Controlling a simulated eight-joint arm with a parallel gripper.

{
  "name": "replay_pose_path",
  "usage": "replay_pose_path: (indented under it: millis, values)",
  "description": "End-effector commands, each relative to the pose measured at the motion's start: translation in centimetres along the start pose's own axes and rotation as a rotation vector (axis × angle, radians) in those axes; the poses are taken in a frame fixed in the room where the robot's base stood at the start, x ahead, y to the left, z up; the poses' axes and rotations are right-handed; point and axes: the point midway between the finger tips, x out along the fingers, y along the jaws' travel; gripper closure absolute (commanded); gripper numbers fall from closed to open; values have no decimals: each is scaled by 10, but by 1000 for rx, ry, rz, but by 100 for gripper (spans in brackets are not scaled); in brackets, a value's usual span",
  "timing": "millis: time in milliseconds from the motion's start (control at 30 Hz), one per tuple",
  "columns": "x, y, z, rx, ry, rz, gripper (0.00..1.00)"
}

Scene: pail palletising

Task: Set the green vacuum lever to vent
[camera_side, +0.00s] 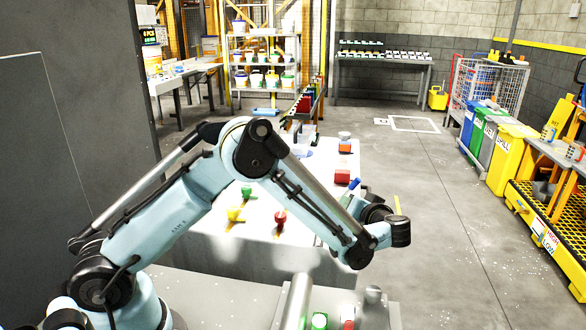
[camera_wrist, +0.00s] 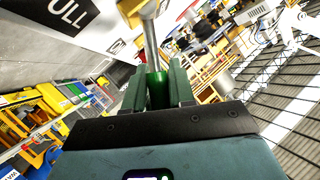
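The green vacuum lever (camera_wrist: 157,88) shows in the wrist view as a green grip on a bare metal rod. The rod runs up to a yellow part at the top edge. My gripper (camera_wrist: 158,78) has its two dark green fingers on either side of the grip, with no clear gap showing, so it looks shut on it. In the side view my wrist is at the right of the white table, and I cannot make out the lever or fingers there.
The white table (camera_side: 262,245) carries green (camera_side: 246,191), yellow (camera_side: 234,213) and red (camera_side: 280,216) knobs. A red block (camera_side: 342,176) stands at its right. The floor right of the table is clear.

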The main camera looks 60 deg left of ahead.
Motion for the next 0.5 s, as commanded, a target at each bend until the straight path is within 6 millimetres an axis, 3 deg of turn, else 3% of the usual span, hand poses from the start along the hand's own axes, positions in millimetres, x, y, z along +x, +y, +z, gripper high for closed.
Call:
replay_pose_path:
  millis: [33, 133, 500]
  values:
    - [0, 0, 0, 0, 0, 0, 85]
    - [0, 0, 0, 0, 0, 0, 100]
    - [0, 0, 0, -6, -1, 3, 100]
